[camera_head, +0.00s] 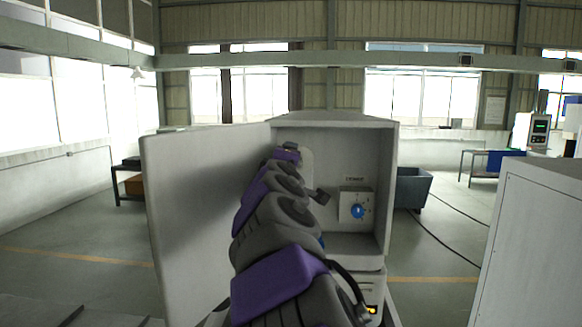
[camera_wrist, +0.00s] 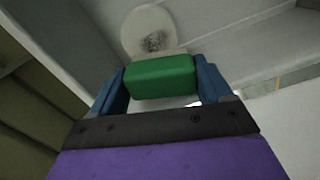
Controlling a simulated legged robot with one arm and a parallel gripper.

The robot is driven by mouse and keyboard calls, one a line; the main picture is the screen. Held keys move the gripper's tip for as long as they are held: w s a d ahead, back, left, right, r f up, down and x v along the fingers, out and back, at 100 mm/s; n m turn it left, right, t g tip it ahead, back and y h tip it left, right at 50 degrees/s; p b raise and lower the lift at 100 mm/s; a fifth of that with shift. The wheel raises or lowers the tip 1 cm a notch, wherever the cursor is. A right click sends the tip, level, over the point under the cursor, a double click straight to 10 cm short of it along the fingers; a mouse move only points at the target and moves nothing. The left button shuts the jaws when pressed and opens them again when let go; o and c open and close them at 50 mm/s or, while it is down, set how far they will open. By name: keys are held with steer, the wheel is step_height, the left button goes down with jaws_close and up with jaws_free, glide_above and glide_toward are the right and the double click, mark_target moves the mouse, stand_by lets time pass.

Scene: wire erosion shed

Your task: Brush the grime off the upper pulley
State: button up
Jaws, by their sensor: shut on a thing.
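My gripper (camera_wrist: 161,82) shows in the wrist view with its blue fingers shut on the two ends of a green brush block (camera_wrist: 160,76). A pale strip along the block's far edge may be its bristles. Just beyond it is a round, off-white pulley (camera_wrist: 142,20) with a dark smudge of grime low on its face. The brush overlaps the pulley's lower edge in the picture; I cannot tell whether they touch. In the head view my arm reaches into the open grey cabinet (camera_head: 349,118) and hides the brush and most of the cabinet's left interior.
The cabinet door (camera_head: 190,200) stands open on the left, close to my arm. A box with a blue knob (camera_head: 358,211) is on the cabinet's back wall at right. A grey cabinet (camera_head: 535,240) stands at the near right. A dark bin (camera_head: 412,188) is behind.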

steer(key=shift+s+d, duration=0.1)
steer(key=s, duration=0.6)
steer(key=shift+b, duration=0.35)
steer(key=s, duration=0.2)
steer(key=shift+s, duration=0.4)
stand_by(0.4)
